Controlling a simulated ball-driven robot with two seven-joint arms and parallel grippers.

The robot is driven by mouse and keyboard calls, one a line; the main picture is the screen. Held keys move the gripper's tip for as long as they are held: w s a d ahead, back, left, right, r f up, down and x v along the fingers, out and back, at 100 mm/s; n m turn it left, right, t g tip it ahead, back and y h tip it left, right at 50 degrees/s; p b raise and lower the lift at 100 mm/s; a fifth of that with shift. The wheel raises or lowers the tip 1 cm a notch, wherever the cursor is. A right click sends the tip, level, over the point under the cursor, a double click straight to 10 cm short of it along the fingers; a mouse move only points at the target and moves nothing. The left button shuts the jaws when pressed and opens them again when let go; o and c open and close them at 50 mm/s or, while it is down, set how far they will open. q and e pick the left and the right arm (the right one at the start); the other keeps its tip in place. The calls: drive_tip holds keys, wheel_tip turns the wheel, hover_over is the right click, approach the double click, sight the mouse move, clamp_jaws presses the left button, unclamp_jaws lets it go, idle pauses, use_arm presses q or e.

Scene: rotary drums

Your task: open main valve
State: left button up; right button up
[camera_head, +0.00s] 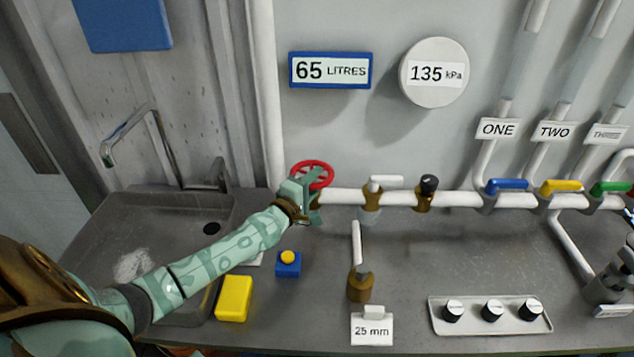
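The red round handwheel (312,163) is on the white pipe near the wall, at the middle of the view. I take it to be the main valve. My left gripper (314,194) is at the lower front of the wheel and overlaps its rim in the picture. Its fingers are partly hidden against the wheel and pipe, so I cannot tell whether they grip the rim.
A sink (150,235) with a tap is at left. A yellow block (234,298) and a blue button box (288,265) lie near my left arm. Brass valves (371,200) and coloured levers (507,186) line the pipe. A knob tray (490,326) stands at front right.

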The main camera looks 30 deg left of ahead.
use_arm(q)
drive_tip(key=shift+w, duration=0.6)
